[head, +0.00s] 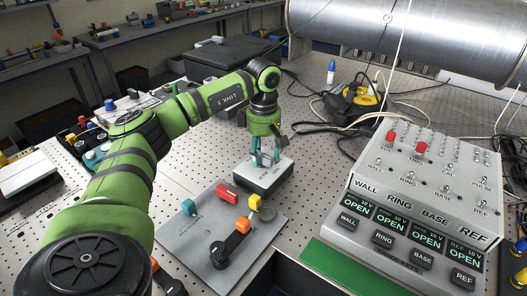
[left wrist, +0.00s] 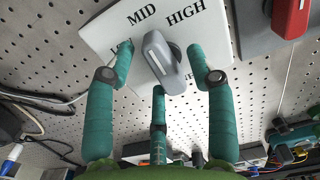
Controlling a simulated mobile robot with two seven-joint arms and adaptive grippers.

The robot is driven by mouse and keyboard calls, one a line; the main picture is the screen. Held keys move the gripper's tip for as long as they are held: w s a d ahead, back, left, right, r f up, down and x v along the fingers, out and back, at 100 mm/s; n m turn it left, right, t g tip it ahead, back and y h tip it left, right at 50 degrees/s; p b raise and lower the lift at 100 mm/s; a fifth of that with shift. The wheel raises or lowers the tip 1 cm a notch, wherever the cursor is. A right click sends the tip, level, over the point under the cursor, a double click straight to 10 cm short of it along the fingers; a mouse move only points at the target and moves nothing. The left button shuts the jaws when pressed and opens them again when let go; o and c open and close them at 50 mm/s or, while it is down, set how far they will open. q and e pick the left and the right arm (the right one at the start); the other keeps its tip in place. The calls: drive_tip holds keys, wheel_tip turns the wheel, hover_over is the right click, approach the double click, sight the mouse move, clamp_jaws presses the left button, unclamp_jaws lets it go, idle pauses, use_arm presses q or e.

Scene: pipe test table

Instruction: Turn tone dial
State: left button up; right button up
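The tone dial is a grey bar-shaped knob (left wrist: 164,58) on a white plate (left wrist: 105,32) in the left wrist view. The plate reads MID and HIGH, with other lettering partly hidden by fingers. The knob's upper end leans toward MID. My left gripper (left wrist: 160,65) has teal fingers spread around the knob, with visible gaps on both sides and a third finger below it. In the head view, my left gripper (head: 262,155) points down over the small white-topped box (head: 270,178), and its fingers hide the knob. My right gripper is not in view.
A grey panel (head: 200,245) with red, teal and orange parts lies in front of the box. A switch console (head: 415,195) with several OPEN displays stands at the right. A large metal pipe (head: 400,35) crosses the back. Cables and a yellow-black device (head: 358,98) lie behind.

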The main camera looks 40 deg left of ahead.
sight(264, 154)
use_arm(q)
drive_tip(key=shift+r, duration=0.1)
wheel_tip(264, 154, up, 12)
idle(0.5)
idle(0.5)
